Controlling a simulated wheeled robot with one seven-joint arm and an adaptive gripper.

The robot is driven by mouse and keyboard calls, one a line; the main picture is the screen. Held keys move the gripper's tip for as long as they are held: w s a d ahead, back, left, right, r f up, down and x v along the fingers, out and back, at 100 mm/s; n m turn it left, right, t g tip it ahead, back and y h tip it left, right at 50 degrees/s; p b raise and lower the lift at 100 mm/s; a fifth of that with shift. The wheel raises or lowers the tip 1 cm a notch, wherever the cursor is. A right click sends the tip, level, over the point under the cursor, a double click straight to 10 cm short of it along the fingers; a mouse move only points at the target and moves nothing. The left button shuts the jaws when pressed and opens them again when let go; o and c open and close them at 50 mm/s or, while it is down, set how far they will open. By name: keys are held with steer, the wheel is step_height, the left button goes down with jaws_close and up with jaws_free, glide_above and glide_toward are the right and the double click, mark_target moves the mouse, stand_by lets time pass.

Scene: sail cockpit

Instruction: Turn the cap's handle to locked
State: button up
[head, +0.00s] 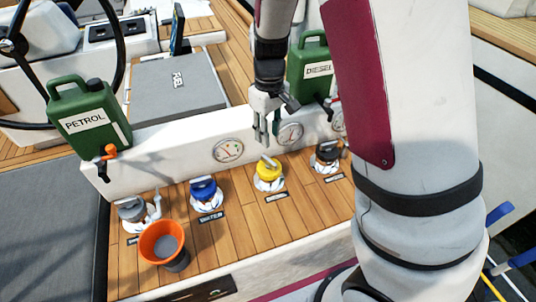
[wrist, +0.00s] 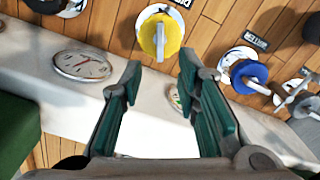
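A yellow cap (head: 268,170) with a raised handle on top sits in a white deck ring on the wooden locker top. In the wrist view the yellow cap (wrist: 150,35) lies just beyond my fingertips, its pale handle pointing down the picture toward me. A blue cap (head: 204,190) is to its left and a dark cap (head: 328,154) to its right, each with a label plate. The blue cap (wrist: 246,72) also shows in the wrist view. My gripper (head: 269,138) is open and empty, above and behind the yellow cap, apart from it.
A white ledge with round gauges (head: 228,150) runs behind the caps. A green petrol can (head: 88,118) and a diesel can (head: 308,65) stand behind. Planking between caps is clear.

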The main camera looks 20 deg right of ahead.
mark_target(269, 159)
step_height(269, 159, down, 10)
steer(key=shift+r+b, duration=0.15)
steer(key=shift+b, duration=0.2)
jaws_close()
